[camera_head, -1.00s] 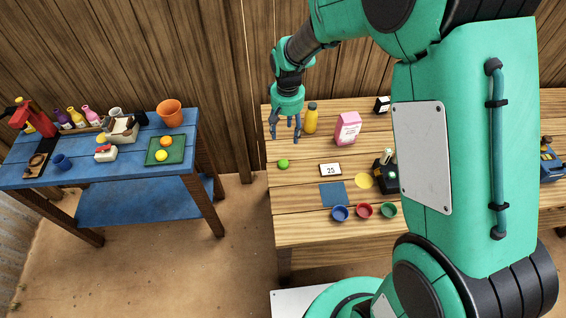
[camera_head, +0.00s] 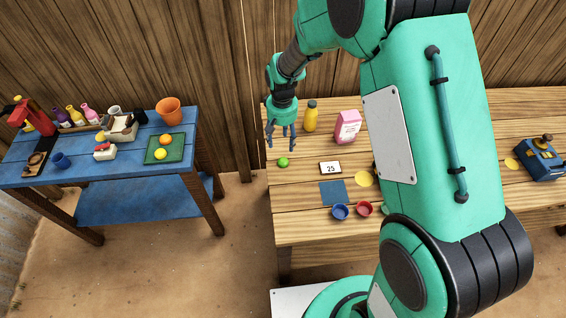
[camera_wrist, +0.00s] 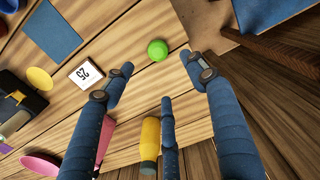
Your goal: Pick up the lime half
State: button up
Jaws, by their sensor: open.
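The lime half (camera_head: 283,162) is a small green round thing on the wooden table, near its left edge. In the wrist view the lime half (camera_wrist: 157,50) lies beyond the fingertips, centred between the two outer fingers. My gripper (camera_head: 281,143) hangs fingers down just above and behind the lime half, apart from it. The wrist view shows my gripper (camera_wrist: 158,80) open, its blue fingers spread and nothing between them.
A yellow bottle (camera_head: 311,116) stands close to the right of my gripper, with a pink carton (camera_head: 347,127) farther right. A card marked 25 (camera_head: 330,168), a blue mat (camera_head: 332,193) and small bowls (camera_head: 340,212) lie nearer the front. The table's left edge is close.

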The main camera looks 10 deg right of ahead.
send_over(283, 159)
jog(key=shift+a+f+b, duration=0.1)
jog(key=shift+f+b, duration=0.35)
jog(key=shift+f, duration=2.55)
jog(key=shift+f, duration=0.15)
jog(key=shift+f+b, duration=0.7)
jog(key=shift+f, duration=1.75)
jog(key=c, duration=1.1)
